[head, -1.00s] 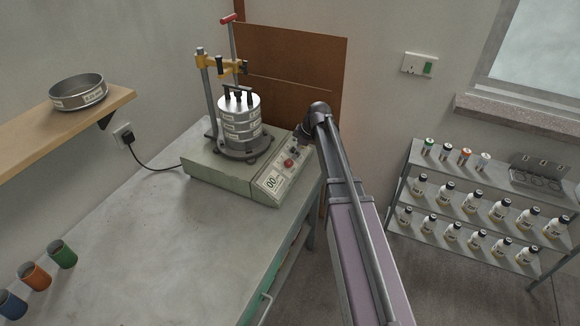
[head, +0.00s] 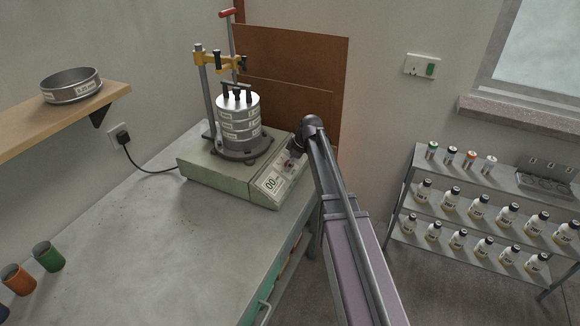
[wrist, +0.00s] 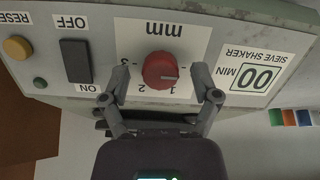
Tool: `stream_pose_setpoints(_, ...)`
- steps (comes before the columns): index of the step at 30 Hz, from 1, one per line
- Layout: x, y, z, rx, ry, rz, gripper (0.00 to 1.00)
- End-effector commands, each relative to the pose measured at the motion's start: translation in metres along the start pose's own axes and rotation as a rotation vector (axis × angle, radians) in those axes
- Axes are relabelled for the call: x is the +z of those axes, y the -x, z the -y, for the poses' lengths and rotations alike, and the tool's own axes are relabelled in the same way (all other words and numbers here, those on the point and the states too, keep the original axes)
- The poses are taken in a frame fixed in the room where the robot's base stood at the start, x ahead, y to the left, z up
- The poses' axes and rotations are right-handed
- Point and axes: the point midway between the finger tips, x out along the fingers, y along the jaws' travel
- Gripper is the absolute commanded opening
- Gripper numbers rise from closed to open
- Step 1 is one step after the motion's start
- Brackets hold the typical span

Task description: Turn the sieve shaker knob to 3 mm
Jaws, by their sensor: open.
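The sieve shaker (head: 228,180) stands on the bench with a stack of sieves on its top. Its red knob (wrist: 160,70) sits on a white "mm" scale, upside down in the wrist view. Marks 1, 2 and 3 show around it. The knob's pale pointer line points right and slightly down in that view, away from the 3 at left. My gripper (wrist: 160,79) is open, with one finger on each side of the knob and gaps visible. In the head view my gripper (head: 296,152) is at the control panel and partly covers the knob.
Beside the knob are an ON/OFF switch (wrist: 76,61), a yellow reset button (wrist: 17,48) and a "00 MIN" display (wrist: 255,79). Cups (head: 48,257) stand at the bench's left. A bottle rack (head: 460,205) stands at right. The bench's front is clear.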

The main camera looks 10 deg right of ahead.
Motion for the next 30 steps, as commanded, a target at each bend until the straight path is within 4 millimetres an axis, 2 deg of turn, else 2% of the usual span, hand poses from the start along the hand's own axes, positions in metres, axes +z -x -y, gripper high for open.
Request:
stream_pose_setpoints(11,0.0001,-0.0020,-0.0001,0.000,0.000,0.000,0.79)
stream_pose_setpoints(12,0.0001,-0.0020,-0.0001,0.000,0.000,0.000,0.76)
stream_pose_setpoints(14,0.0002,-0.0019,-0.0002,0.000,0.000,0.000,0.58)
stream_pose_setpoints(18,0.0003,-0.0019,-0.0002,0.000,0.000,0.000,0.17)
stream_pose_setpoints(20,0.0003,-0.0019,-0.0002,0.000,0.000,0.000,0.00)
stream_pose_setpoints(30,0.0004,-0.0021,-0.0004,-0.003,-0.017,0.000,0.00)
